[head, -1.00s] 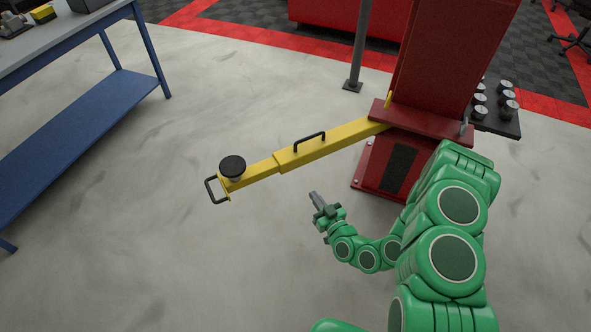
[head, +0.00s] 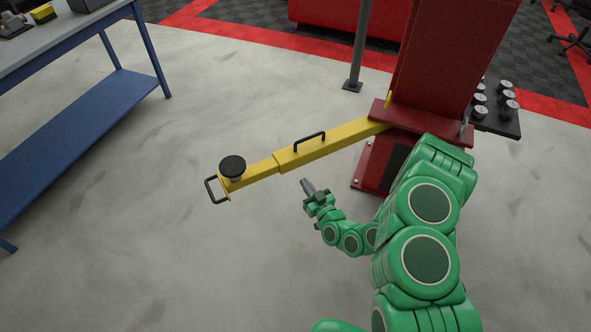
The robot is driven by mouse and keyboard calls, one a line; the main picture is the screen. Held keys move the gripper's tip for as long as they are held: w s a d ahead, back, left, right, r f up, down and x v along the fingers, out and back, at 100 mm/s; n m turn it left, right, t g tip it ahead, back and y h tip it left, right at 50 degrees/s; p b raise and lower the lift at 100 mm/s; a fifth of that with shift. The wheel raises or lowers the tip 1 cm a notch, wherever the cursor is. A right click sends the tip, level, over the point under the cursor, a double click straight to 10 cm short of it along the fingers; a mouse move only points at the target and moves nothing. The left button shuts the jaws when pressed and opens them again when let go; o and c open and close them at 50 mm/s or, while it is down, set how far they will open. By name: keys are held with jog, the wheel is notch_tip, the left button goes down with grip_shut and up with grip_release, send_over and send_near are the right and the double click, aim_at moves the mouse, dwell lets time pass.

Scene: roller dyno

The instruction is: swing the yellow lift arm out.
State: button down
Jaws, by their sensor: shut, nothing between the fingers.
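The yellow lift arm (head: 340,137) reaches out to the left from the red lift post (head: 432,70). It has a black handle (head: 310,140) on top near its middle. A round black pad (head: 232,166) sits near its free end, and a second black loop handle (head: 213,189) is at the tip. My gripper (head: 306,184) is shut and empty. In the picture it is just below the lift arm's middle, apart from it. My green arm hides part of the post's base.
A blue workbench (head: 75,110) with a lower shelf stands at the left. A grey pole (head: 358,50) stands behind the lift arm. A dark rack of round adapters (head: 497,122) is right of the post. The floor left of and below the lift arm is clear.

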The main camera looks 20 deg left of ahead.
aim_at(291, 164)
jog(key=shift+x, duration=3.45)
jog(key=shift+w+a, duration=0.3)
jog(key=shift+a, duration=0.15)
